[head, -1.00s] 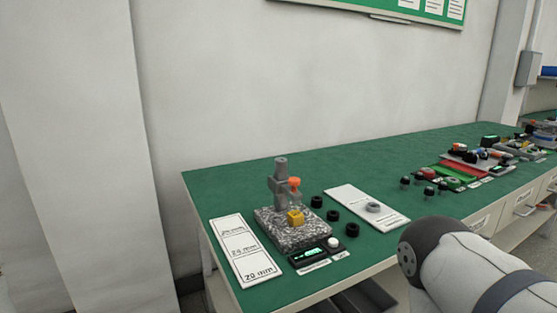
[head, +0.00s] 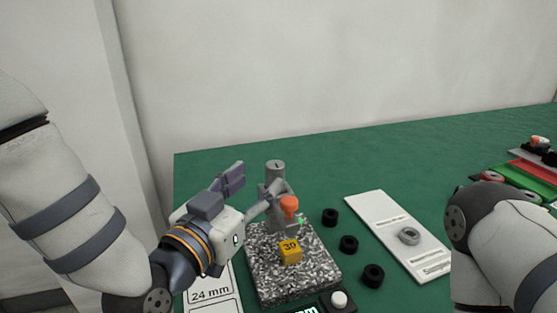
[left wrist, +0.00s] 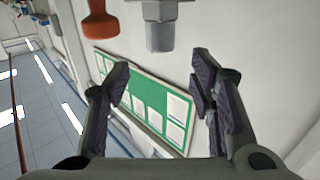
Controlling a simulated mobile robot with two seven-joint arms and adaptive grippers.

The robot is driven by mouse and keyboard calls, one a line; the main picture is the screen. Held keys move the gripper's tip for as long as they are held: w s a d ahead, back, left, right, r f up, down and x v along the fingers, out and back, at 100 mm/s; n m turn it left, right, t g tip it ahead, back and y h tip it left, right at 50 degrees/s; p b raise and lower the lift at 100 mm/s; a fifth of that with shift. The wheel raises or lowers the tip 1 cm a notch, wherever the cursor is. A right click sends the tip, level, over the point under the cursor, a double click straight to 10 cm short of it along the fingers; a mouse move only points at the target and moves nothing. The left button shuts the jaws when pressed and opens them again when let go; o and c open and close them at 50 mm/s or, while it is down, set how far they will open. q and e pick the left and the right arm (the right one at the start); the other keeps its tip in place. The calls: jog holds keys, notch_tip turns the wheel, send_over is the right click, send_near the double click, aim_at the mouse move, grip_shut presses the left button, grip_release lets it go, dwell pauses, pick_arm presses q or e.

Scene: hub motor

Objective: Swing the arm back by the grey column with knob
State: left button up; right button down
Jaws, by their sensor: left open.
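The grey column (head: 275,168) stands upright at the back of a speckled stone base (head: 270,285). An orange knob (head: 289,204) is at its front right side. A yellow block (head: 290,251) marked 30 sits on the base below the knob. My left gripper (head: 255,182) is open beside the column, its fingers left of and partly in front of it. In the left wrist view the column (left wrist: 160,25) and knob (left wrist: 100,20) show at the top, with nothing between the open fingers (left wrist: 162,75). My right gripper is out of view.
Several black rings (head: 349,244) lie right of the base. A white card (head: 375,215) with a grey ring (head: 409,236) lies farther right. A white label card (head: 212,292) is under my left wrist. The green table (head: 400,165) is clear behind. A wall rises behind it.

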aim_at(271, 169)
pick_arm(q)
jog(key=x, duration=0.7)
jog(key=shift+w+f+b, duration=0.2)
jog(key=shift+f+b, duration=0.05)
jog(key=shift+b, duration=0.1)
jog(key=shift+w+d+r, duration=0.1)
jog(key=shift+w+d, duration=0.15)
jog(key=shift+w, duration=0.05)
grip_shut()
